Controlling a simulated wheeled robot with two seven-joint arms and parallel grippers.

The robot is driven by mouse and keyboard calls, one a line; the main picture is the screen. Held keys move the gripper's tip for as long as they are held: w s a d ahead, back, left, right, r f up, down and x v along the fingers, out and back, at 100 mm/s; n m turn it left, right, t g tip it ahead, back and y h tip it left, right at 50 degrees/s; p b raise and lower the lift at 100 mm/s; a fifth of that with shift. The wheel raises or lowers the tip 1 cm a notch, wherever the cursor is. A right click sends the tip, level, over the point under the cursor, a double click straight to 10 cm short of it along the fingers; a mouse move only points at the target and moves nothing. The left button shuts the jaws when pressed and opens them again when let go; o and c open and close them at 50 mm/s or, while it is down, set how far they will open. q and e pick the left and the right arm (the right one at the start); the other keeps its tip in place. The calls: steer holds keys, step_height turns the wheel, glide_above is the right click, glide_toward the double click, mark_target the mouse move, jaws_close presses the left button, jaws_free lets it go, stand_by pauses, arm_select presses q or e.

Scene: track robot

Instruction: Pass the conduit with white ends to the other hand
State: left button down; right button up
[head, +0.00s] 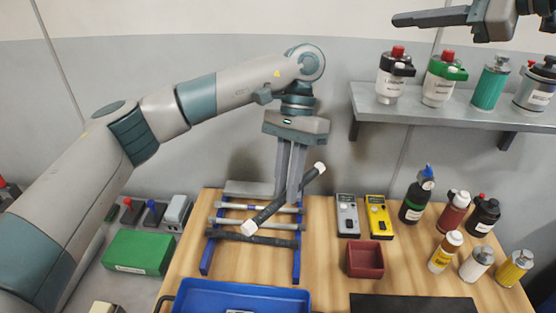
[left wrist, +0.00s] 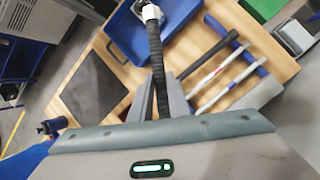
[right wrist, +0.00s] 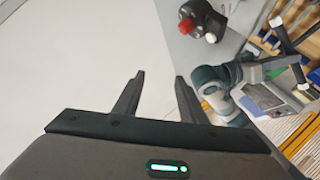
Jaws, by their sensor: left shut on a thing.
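The conduit with white ends (head: 276,204) is a black ribbed tube, held tilted above a rack, its white ends at lower left and upper right in the head view. My left gripper (head: 289,195) points down and is shut on it. In the left wrist view the conduit (left wrist: 156,55) runs up from between the fingers to a white end. My right gripper (head: 400,20) shows only partly at the top right of the head view, far from the conduit. In the right wrist view its fingers (right wrist: 158,95) stand apart with nothing between them.
A blue rack (head: 296,265) with several rods stands under the conduit. A blue tray (head: 262,299), a dark red box (head: 365,260), a grey and a yellow meter (head: 378,216) and several bottles stand on the wooden table. A wall shelf (head: 450,108) holds several containers below my right gripper.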

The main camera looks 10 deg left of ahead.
arm_select(q)
steer(key=shift+w, duration=0.1)
arm_select(e)
steer(key=s+a+f+n+g+h, duration=0.1)
steer(key=s+a+f+n+g, duration=0.6)
steer(key=s+a+f, duration=0.5)
steer(key=s+a+f+n+g+h, duration=0.5)
steer(key=s+a+f+n+h, duration=0.1)
steer(key=s+f, duration=0.5)
steer(key=r+m+t+h, duration=0.1)
steer(key=r+m+t, duration=0.1)
steer(key=t, duration=0.1)
glide_above(268, 209)
steer(key=s+d, duration=0.2)
steer(key=shift+w+f, duration=0.15)
steer(key=shift+w, duration=0.05)
steer(key=shift+x, duration=6)
